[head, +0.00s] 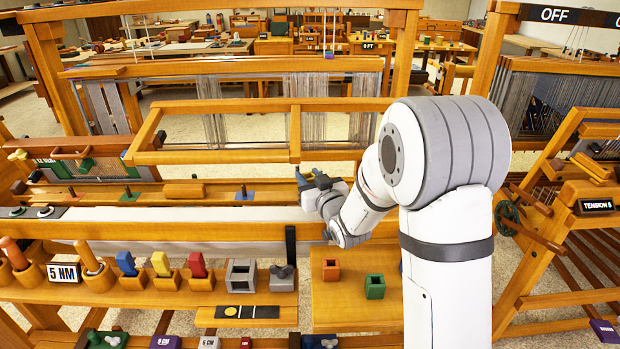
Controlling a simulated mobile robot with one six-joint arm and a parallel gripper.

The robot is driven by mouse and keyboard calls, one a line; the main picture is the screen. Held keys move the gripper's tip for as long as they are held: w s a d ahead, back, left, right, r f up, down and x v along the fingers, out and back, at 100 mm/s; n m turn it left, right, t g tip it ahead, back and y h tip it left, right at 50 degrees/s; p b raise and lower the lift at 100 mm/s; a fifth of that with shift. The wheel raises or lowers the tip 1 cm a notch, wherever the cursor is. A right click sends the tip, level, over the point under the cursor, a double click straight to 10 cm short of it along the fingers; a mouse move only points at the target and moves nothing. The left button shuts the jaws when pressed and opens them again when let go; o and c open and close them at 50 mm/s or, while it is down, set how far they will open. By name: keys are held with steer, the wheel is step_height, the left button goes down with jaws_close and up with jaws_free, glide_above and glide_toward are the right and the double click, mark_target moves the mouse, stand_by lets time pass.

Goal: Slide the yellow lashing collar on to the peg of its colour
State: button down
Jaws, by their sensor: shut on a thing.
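My gripper (306,181) is above the long loom beam, right of the pegs. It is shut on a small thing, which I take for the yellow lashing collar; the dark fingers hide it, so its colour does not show. No yellow collar shows on the wooden bench. A peg on a green pad (130,195) and a peg on a blue-violet pad (243,193) stand on the beam, left of my gripper. Another dark peg (72,192) stands further left. I cannot make out a yellow peg; the area behind my gripper is hidden.
A red-orange collar (331,270) and a green collar (375,287) sit on the bench (340,308), with a bit of blue beside my arm. A tool rack (190,298) stands at left. A wooden frame (295,135) stands behind my gripper, and a dark post (291,245) in front.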

steer(key=shift+f+b, duration=1.05)
steer(key=shift+b, duration=0.15)
stand_by(0.3)
steer(key=c, duration=0.9)
jaws_free()
